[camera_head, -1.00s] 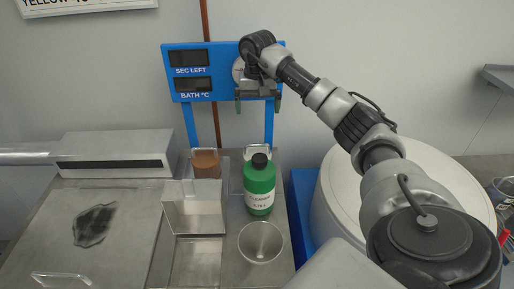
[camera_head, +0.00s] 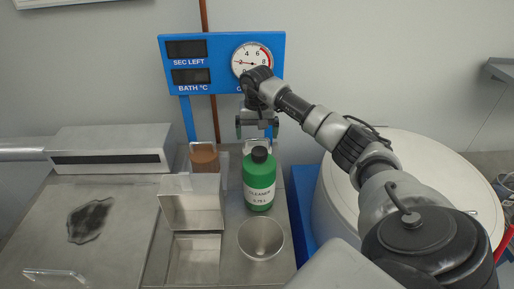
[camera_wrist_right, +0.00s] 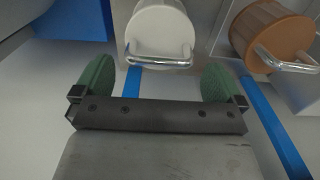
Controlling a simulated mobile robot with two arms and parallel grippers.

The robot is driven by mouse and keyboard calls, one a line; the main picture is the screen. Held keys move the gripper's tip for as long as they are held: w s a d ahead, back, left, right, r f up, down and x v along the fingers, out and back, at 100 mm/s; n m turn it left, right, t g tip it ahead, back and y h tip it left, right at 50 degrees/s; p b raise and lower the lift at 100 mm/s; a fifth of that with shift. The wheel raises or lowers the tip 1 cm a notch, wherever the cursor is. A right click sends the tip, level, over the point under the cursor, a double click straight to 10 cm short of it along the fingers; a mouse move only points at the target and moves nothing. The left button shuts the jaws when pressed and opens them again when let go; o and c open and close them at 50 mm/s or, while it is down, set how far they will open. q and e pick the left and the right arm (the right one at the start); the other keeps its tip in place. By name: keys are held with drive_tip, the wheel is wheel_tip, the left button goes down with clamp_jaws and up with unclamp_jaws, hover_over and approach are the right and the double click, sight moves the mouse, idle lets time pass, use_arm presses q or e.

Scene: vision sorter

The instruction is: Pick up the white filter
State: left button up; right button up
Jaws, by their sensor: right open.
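The white filter (camera_wrist_right: 158,28) is a white cylinder with a metal loop handle, at the top centre of the right wrist view. In the head view it is mostly hidden behind the green cleaner bottle and my gripper. My right gripper (camera_wrist_right: 155,82) is open and empty, its green fingertips spread to either side just short of the handle. In the head view the right gripper (camera_head: 257,130) hangs below the gauge panel, above and behind the bottle. My left gripper is in no view.
A brown filter (camera_wrist_right: 268,35) with a similar handle stands beside the white one; it also shows in the head view (camera_head: 204,158). The green cleaner bottle (camera_head: 259,182) and a metal funnel cup (camera_head: 261,240) stand in front. A blue panel (camera_head: 215,80) stands behind.

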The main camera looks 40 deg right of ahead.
drive_tip(key=shift+f+p, duration=0.65)
drive_tip(key=shift+f, duration=1.35)
drive_tip(key=shift+r, duration=0.1)
drive_tip(key=c, duration=1)
